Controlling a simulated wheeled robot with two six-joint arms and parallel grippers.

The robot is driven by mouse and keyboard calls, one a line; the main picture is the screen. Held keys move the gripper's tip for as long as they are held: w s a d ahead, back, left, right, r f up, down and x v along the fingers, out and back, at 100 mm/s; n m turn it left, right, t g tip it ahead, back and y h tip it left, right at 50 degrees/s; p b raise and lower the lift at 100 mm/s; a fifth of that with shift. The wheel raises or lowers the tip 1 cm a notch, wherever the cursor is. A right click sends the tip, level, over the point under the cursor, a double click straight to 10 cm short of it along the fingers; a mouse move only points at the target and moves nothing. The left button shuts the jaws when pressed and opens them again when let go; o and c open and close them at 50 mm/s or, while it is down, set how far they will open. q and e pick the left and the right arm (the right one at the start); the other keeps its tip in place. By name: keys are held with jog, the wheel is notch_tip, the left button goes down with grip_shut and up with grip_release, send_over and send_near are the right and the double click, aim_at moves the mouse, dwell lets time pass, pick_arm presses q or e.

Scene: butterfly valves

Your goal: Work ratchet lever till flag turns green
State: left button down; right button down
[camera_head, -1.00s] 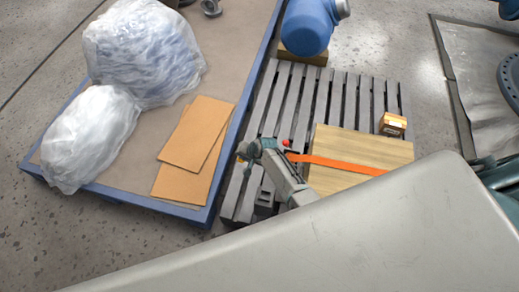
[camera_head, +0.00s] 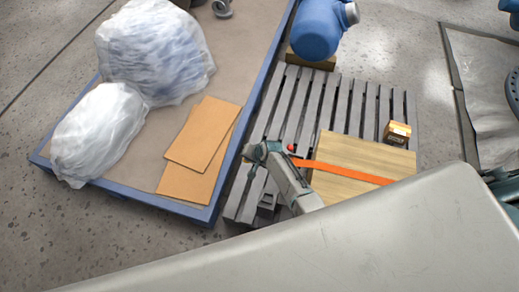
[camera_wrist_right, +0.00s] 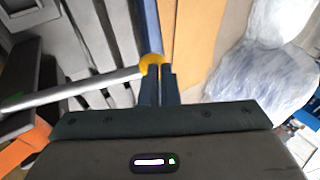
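The ratchet lever shows in the right wrist view as a pale grey bar (camera_wrist_right: 85,88) running in from the left to a yellow end (camera_wrist_right: 152,63). My right gripper (camera_wrist_right: 159,80) has its two dark fingers close together on that yellow end. In the head view, my right gripper (camera_head: 258,152) is over the left side of the grey pallet and hides most of the lever. A small red part (camera_head: 291,148) shows just right of it. A small green patch (camera_wrist_right: 12,98) shows at the wrist view's left edge; I cannot tell which is the flag. My left gripper is out of view.
A wooden crate (camera_head: 345,158) with an orange strap (camera_head: 350,173) and a small carton (camera_head: 397,132) sit on the grey pallet (camera_head: 350,95). A blue-edged platform (camera_head: 225,165) at left holds cardboard sheets (camera_head: 203,135) and wrapped bundles (camera_head: 155,50). A blue rounded body (camera_head: 316,28) stands behind.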

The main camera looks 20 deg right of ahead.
jog(key=w+a+r+p+v, duration=0.1)
jog(key=v, duration=1)
jog(key=shift+r, duration=0.25)
jog(key=shift+s, duration=0.1)
jog(key=s+d+r+n+g+h, duration=0.1)
jog(key=s+d+r+n, duration=0.25)
jog(key=s+r, duration=0.45)
jog(key=s+d+r+n+h, duration=0.2)
jog(key=s+d+r, duration=0.25)
jog(key=s, duration=0.65)
jog(key=s+d+r+n+g+h, duration=0.1)
jog(key=s+d+r+n, duration=0.25)
jog(key=s+r, duration=0.45)
jog(key=s+d+f+m+g, duration=0.1)
jog(key=d+f, duration=0.2)
jog(key=f, duration=2.7)
jog(key=s+d+f+g, duration=0.1)
jog(key=s+f, duration=1.8)
jog(key=f, duration=0.2)
jog(key=shift+d, duration=0.2)
